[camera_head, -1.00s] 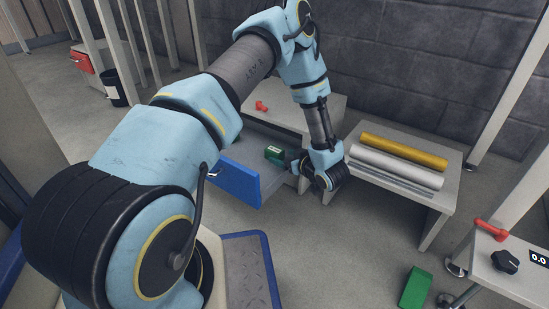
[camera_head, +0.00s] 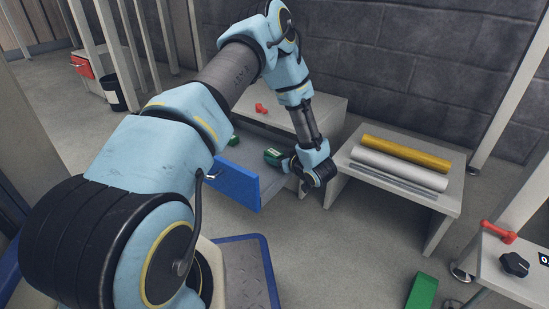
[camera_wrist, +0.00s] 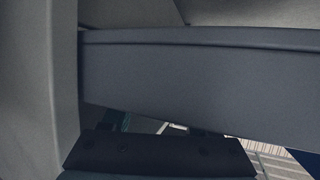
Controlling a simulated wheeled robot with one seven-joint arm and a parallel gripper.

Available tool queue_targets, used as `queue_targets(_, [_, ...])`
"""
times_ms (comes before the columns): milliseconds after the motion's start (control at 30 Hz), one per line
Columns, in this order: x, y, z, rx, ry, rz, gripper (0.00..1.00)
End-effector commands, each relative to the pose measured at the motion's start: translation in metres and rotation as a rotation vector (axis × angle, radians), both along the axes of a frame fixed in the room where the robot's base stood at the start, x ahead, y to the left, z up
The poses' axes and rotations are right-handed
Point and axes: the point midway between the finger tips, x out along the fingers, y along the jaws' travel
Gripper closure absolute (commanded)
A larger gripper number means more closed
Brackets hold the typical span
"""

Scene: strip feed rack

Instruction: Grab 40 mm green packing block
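A green block with a small pale mark (camera_head: 273,157) shows at the right end of the open blue-fronted drawer (camera_head: 238,186) in the head view. Another small green piece (camera_head: 234,140) is farther left, partly hidden by my arm. I cannot read a size on either. My gripper (camera_head: 289,164) is at the drawer's right side, right up against the marked block in the picture. Its fingers are too small and dark to tell whether they hold the block. The wrist view shows mostly grey panels close up, with a dark bar along the bottom; no block is clear there.
A red object (camera_head: 261,109) lies on the grey unit above the drawer. A low bench (camera_head: 447,205) to the right carries yellow, white and grey rolls. A larger green block (camera_head: 421,291) lies on the floor. A side table (camera_head: 498,262) holds a red handle and black knob.

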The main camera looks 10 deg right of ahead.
Motion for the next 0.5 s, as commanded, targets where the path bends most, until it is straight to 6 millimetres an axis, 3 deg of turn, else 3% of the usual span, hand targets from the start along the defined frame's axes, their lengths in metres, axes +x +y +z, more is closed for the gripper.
queue_targets(33, [-0.0001,0.0000,-0.0002,0.000,0.000,0.000,0.64])
queue_targets(367, [-0.0001,0.0000,-0.0003,0.000,0.001,0.000,1.00])
queue_targets(500, [-0.0002,-0.0001,-0.0002,0.000,0.001,0.000,1.00])
